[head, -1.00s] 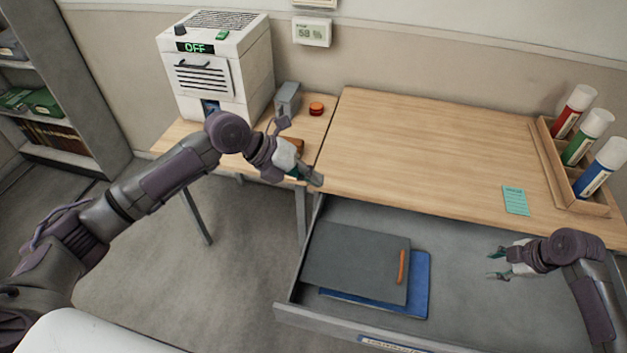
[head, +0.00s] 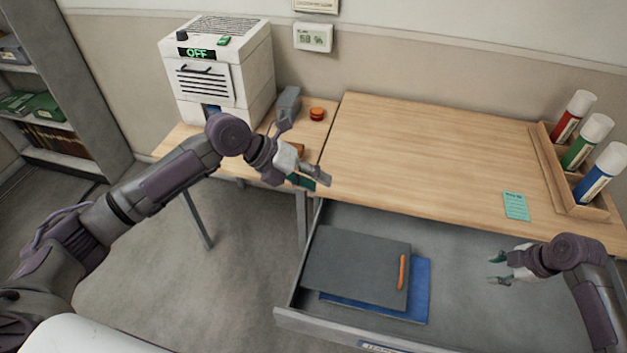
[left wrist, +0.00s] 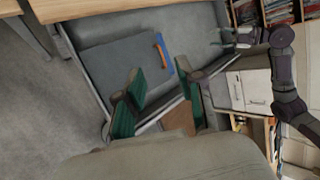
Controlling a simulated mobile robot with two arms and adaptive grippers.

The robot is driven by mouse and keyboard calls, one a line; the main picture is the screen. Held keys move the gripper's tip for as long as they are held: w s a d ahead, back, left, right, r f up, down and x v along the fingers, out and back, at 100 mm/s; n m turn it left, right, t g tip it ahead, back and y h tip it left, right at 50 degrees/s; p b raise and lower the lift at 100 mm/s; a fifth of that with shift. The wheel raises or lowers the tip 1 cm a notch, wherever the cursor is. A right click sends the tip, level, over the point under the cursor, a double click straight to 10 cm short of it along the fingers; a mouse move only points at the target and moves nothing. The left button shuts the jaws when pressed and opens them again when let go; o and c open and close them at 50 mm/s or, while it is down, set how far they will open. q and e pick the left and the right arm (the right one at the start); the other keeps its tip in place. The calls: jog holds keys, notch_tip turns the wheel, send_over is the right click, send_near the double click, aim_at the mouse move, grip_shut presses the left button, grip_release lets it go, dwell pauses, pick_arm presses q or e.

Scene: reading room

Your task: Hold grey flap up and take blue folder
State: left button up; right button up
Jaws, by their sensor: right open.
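The grey flap (head: 350,262) lies flat in the open drawer, with an orange strip handle (head: 402,272) near its right edge. The blue folder (head: 420,290) lies under it; only its right and front edges show. In the left wrist view the flap (left wrist: 115,65) and a sliver of the blue folder (left wrist: 168,66) also show. My left gripper (head: 312,178) is open and empty, above the drawer's back left corner, apart from the flap. My right gripper (head: 498,269) is open and empty over the drawer's right part, right of the folder.
The drawer (head: 290,290) is pulled out below the wooden desk (head: 420,150), whose top is mostly clear. A rack (head: 548,165) with red, green and blue tubes stands at the right, near a teal note (head: 516,205). A white machine (head: 245,85) reading OFF stands at the left.

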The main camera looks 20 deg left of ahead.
pick_arm(q)
notch_tip(320, 180, up, 9)
jog(key=p, duration=0.4)
dwell(0.5)
